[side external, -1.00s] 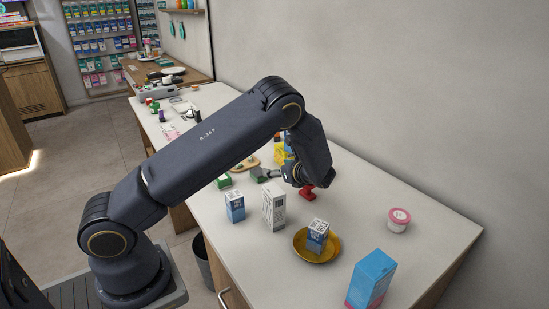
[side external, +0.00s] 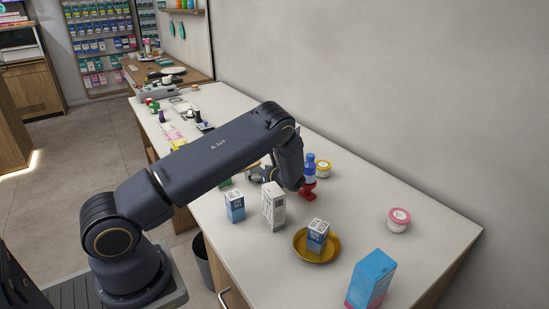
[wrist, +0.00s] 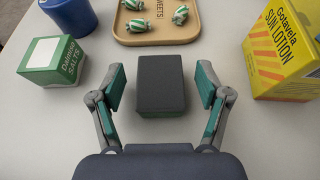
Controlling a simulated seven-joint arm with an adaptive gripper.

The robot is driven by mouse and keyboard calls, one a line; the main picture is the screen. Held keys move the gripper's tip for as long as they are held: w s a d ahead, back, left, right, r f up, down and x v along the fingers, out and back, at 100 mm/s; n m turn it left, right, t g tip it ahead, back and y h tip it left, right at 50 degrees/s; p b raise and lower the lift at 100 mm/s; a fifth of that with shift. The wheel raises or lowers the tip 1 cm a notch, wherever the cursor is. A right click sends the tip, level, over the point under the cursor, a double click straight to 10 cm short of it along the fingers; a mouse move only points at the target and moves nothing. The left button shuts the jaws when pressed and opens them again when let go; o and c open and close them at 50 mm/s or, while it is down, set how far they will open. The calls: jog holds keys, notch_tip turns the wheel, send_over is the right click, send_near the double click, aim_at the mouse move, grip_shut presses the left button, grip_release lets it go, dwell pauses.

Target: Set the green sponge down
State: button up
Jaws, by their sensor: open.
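The green sponge (wrist: 161,85) has a dark grey top and green edges. In the wrist view it lies on the white counter between the two fingers of my gripper (wrist: 160,72). The fingers are spread, with a visible gap on each side of the sponge. In the side view my gripper (side external: 262,174) is low over the counter behind the white box, and the sponge cannot be made out there.
In the wrist view, a green and white salts box (wrist: 54,60) and blue container (wrist: 70,14) stand left, a yellow sun lotion box (wrist: 285,52) right, and a wooden tray (wrist: 130,40) with striped sweets ahead. A white box (side external: 273,206) stands near my gripper.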

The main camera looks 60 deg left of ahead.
jog(key=shift+a+f, duration=0.1)
jog(key=shift+a, duration=0.05)
jog(key=c, duration=1.1)
